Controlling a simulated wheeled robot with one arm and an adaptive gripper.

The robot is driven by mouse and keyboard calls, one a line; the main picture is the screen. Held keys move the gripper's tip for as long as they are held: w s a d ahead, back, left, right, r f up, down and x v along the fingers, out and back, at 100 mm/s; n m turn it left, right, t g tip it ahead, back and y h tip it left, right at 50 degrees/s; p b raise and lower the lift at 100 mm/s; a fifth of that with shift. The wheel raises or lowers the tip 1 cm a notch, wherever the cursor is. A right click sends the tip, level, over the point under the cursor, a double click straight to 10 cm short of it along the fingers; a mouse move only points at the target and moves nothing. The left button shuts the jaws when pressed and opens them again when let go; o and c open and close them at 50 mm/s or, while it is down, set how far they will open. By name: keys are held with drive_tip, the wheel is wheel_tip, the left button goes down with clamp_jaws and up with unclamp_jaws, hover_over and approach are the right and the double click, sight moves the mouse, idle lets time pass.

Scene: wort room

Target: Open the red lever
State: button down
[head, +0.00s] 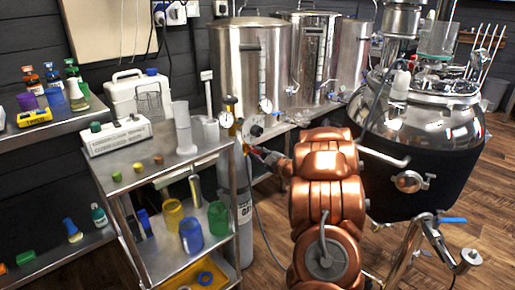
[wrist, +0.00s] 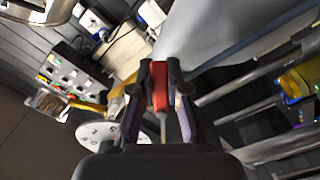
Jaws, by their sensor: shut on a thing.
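The red lever (wrist: 160,82) shows in the wrist view, with its red grip between the two dark fingers of my gripper (wrist: 162,95). The fingers are shut on it, one on each side. A thin metal part runs from the grip toward the camera. In the head view my gripper (head: 268,156) is small, at the end of my copper-coloured arm, beside the gas cylinder (head: 244,215). The lever is mostly hidden there by the gripper and arm, and its angle is hard to tell.
A round gauge (wrist: 101,132) lies close to the left of the fingers in the wrist view. A steel cart (head: 150,172) with beakers stands left of the cylinder. Large steel pots (head: 250,65) stand behind. A dark-jacketed kettle (head: 415,180) stands right of my arm.

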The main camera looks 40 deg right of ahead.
idle(0.4)
drive_tip(key=c, duration=1.1)
unclamp_jaws()
drive_tip(key=shift+c, duration=0.2)
drive_tip(key=s, duration=1.2)
drive_tip(key=shift+a, duration=0.15)
